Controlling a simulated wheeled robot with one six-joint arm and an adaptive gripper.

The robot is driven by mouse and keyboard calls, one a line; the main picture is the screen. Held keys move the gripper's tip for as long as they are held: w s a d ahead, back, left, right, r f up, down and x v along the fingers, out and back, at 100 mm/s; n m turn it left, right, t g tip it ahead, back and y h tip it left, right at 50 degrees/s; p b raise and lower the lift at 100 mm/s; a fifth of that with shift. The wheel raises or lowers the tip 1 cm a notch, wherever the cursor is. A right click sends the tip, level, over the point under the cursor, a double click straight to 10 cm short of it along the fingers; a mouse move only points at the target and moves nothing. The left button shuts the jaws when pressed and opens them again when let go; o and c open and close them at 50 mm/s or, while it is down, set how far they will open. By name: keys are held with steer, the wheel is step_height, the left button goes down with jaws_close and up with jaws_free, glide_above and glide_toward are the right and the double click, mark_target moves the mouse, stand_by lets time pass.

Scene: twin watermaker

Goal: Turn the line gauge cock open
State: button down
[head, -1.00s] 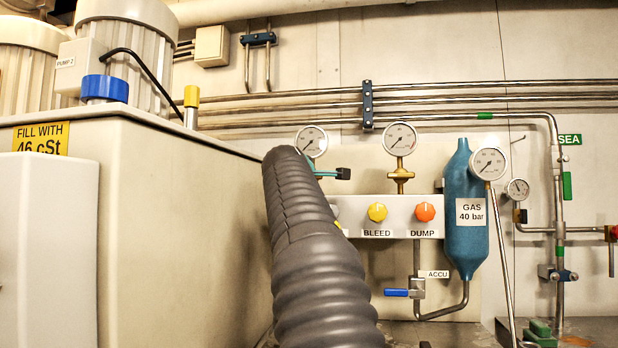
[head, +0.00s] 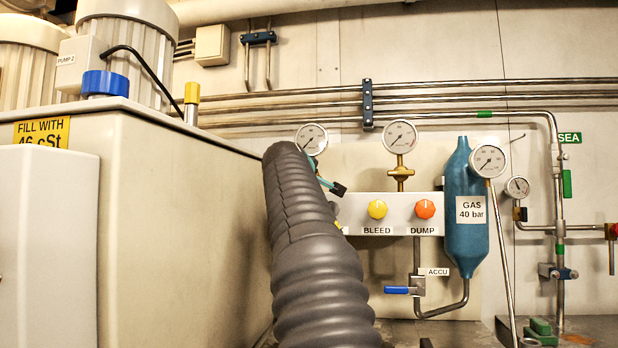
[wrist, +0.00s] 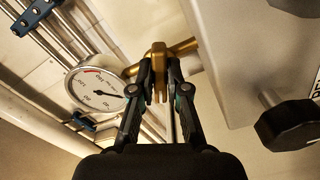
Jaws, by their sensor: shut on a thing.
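The line gauge cock (wrist: 158,50) is a small brass fitting with a lever, at the upper middle of the wrist view beside a white round gauge (wrist: 95,92). My gripper (wrist: 160,80) is shut on the brass lever, one fingertip on each side of it. In the head view my grey sleeved arm covers the cock. Only a dark end and a teal part of my gripper (head: 335,186) show past the arm, tilted down to the right. The gauge also shows there just above my arm (head: 311,139).
A pale panel (head: 355,212) carries a yellow BLEED knob (head: 377,209) and an orange DUMP knob (head: 424,209). A blue gas bottle (head: 466,215) stands to the right. In the wrist view a dark knob (wrist: 286,125) juts out right of my gripper. Pipes run along the wall.

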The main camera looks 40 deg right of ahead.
steer(key=m+b, duration=0.1)
steer(key=m, duration=0.5)
steer(key=shift+m, duration=0.3)
steer(key=m+b, duration=0.1)
steer(key=m, duration=0.5)
steer(key=shift+m, duration=0.4)
steer(key=c, duration=1.2)
jaws_free()
steer(key=shift+o, duration=0.2)
steer(key=v, duration=1.2)
